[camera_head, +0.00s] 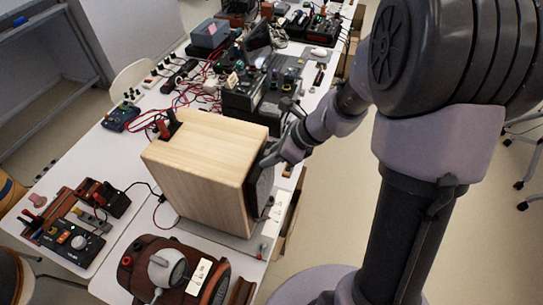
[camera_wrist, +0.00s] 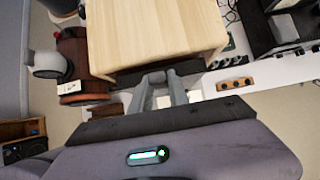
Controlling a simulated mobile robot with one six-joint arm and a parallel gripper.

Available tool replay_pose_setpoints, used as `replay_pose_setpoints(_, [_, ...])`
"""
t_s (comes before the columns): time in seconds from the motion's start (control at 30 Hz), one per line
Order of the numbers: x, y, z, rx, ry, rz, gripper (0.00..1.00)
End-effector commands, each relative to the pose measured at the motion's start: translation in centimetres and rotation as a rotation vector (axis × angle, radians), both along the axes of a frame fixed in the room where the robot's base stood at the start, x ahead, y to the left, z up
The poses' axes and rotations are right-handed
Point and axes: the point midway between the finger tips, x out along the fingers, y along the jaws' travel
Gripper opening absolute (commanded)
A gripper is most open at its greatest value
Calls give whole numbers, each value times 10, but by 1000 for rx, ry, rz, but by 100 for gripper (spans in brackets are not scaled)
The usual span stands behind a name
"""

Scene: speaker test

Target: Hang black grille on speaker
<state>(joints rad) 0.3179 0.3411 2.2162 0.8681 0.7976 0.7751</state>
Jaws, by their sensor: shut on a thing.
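The speaker (camera_head: 205,160) is a light wooden box standing upright on the white bench, its front facing right toward my arm. It also shows at the top of the wrist view (camera_wrist: 150,35). The black grille (camera_head: 263,188) is upright at the speaker's front face; its dark top edge shows in the wrist view (camera_wrist: 190,69). My gripper (camera_head: 268,160) is shut on the grille's upper edge, and its two fingers also show in the wrist view (camera_wrist: 160,80). Whether the grille touches the speaker or a thin gap remains, I cannot tell. The speaker's front is mostly hidden behind the grille.
A brown round device with a grey horn-like part (camera_head: 165,268) stands at the bench's near end. A black control box (camera_head: 72,241) lies to the left. Electronics and red cables (camera_head: 205,92) crowd the bench behind the speaker. Floor right of the bench (camera_head: 330,200) is clear.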

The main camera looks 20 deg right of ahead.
Motion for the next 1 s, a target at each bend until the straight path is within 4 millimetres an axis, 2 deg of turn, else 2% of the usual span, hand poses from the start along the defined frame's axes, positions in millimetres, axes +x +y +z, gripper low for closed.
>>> replay_pose_setpoints(1.0, [3,5,0,0,0,0,0])
